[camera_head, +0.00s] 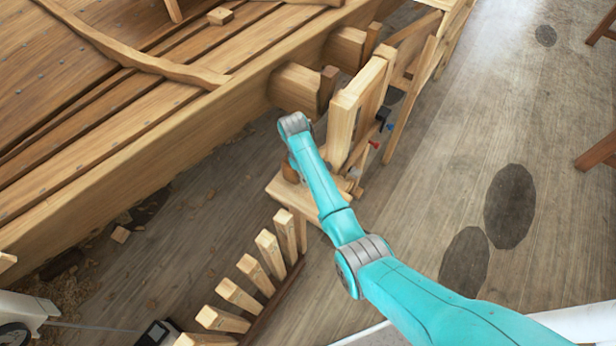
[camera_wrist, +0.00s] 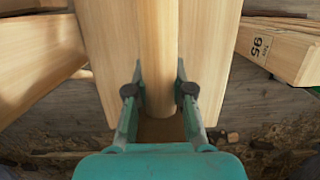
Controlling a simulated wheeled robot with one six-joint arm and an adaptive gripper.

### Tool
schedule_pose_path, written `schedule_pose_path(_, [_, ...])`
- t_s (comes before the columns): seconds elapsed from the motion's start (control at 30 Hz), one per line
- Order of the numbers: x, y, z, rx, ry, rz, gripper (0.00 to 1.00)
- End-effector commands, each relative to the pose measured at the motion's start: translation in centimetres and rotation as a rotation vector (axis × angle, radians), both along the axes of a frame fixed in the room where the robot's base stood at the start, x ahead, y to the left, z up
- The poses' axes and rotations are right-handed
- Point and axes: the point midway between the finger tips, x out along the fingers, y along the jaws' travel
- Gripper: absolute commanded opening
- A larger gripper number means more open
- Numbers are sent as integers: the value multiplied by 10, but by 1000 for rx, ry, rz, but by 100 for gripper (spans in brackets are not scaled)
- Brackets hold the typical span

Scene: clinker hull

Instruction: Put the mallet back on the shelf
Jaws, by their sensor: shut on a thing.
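In the wrist view my gripper (camera_wrist: 159,93) has its two dark pads on either side of a pale, rounded wooden handle (camera_wrist: 161,55), which I take to be the mallet's. It is shut on this handle. A wide pale wooden surface shows behind the handle; I cannot tell whether it is part of the mallet or a board. In the head view my turquoise arm hides the gripper and most of what it holds. A small pale wooden shelf or bench top (camera_head: 283,190) lies below the arm's end. I cannot tell which surface is the task's shelf.
The planked hull (camera_head: 110,170) fills the left, with thick beam ends (camera_head: 293,88) jutting out near my arm. A pale upright frame (camera_head: 342,130) stands close on the right. A row of pegs (camera_head: 255,270) stands in front. A marked board (camera_wrist: 275,48) lies right in the wrist view. Floor at right is open.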

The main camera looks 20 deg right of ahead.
Motion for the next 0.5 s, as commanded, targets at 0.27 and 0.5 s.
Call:
schedule_pose_path(0.27, [0, 0, -3, 1, -1, 0, 0])
schedule_pose_path(0.5, [1, 0, -6, 1, -1, 0, 0])
